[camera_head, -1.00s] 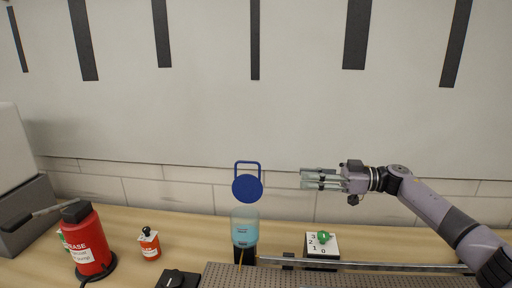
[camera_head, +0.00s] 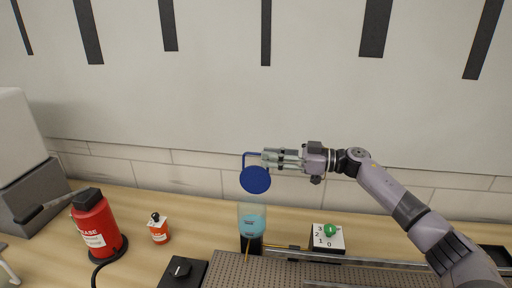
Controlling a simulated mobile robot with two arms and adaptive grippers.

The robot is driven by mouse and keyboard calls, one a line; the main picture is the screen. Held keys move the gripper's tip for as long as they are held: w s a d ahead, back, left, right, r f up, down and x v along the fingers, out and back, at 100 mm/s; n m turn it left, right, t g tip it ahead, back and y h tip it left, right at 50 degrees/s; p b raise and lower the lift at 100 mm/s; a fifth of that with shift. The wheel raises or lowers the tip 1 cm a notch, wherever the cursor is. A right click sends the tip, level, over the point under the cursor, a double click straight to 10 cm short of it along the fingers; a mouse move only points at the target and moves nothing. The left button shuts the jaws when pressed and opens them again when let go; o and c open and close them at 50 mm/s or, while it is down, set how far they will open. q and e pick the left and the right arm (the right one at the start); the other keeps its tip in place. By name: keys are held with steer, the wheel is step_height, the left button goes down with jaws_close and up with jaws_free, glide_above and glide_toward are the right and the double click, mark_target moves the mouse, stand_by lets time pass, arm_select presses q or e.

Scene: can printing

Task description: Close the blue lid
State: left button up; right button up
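The blue lid (camera_head: 255,180) is a round blue disc with a square blue loop rising behind it. It stands raised above a clear container (camera_head: 252,218) of light blue liquid, so the container's top is uncovered. My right gripper (camera_head: 266,160) reaches in from the right at the height of the loop. Its fingers look parted, one above the other, and their tips overlap the loop's right side and sit just above the disc's upper right edge. I cannot tell whether they touch it. My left gripper is not in view.
A red bottle (camera_head: 95,226) and a small orange bottle (camera_head: 159,232) stand at left. A numbered dial panel with a green knob (camera_head: 330,230) is right of the container. A black knob box (camera_head: 181,271) and a perforated grey plate (camera_head: 310,272) lie in front.

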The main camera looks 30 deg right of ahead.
mark_target(256, 154)
steer(key=p+x, duration=0.1)
steer(key=x, duration=0.3)
steer(key=shift+s+r, duration=0.1)
steer(key=shift+r, duration=0.05)
steer(key=shift+w+a, duration=0.3)
jaws_close()
stand_by(0.6)
